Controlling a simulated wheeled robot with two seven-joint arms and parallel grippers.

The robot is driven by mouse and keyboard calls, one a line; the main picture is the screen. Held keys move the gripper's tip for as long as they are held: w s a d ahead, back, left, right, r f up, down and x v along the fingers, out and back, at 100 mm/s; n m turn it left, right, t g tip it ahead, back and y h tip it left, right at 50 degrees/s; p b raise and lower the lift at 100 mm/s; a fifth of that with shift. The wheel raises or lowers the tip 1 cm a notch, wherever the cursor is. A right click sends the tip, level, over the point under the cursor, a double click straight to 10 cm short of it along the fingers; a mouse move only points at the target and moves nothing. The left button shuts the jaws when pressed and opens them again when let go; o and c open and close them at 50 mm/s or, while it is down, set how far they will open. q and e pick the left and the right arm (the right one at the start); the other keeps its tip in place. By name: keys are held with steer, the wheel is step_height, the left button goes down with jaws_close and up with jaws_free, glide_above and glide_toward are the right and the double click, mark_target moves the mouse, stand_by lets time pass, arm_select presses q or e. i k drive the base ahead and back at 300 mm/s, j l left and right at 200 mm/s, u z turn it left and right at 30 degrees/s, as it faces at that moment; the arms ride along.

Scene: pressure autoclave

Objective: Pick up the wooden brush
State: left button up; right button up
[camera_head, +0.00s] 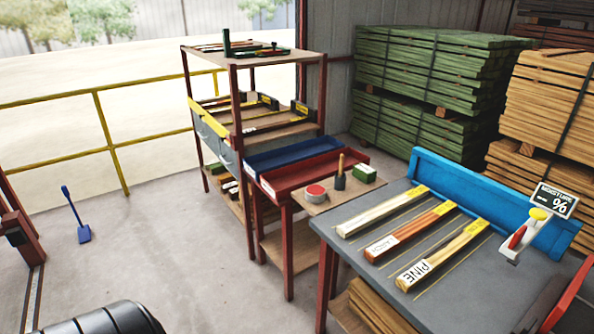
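A small upright wooden handle (341,164) stands in a dark cup-like base (340,182) on the small wooden-topped stand (318,204) in the middle of the view. It looks like the wooden brush, but its bristles cannot be made out. A round red-lidded tin (315,193) is to its left, and a small green box (364,174) is to its right. Neither of my grippers shows in the head view.
A grey table (340,238) with labelled wood strips and a moisture sign (555,200) stands at right. Red (290,182) and blue (285,158) trays lie behind the stand. A tall shelf (236,110) rises behind. Open concrete floor (170,235) is at left.

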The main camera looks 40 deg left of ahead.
mark_target(340, 165)
steer(key=u, duration=1.1)
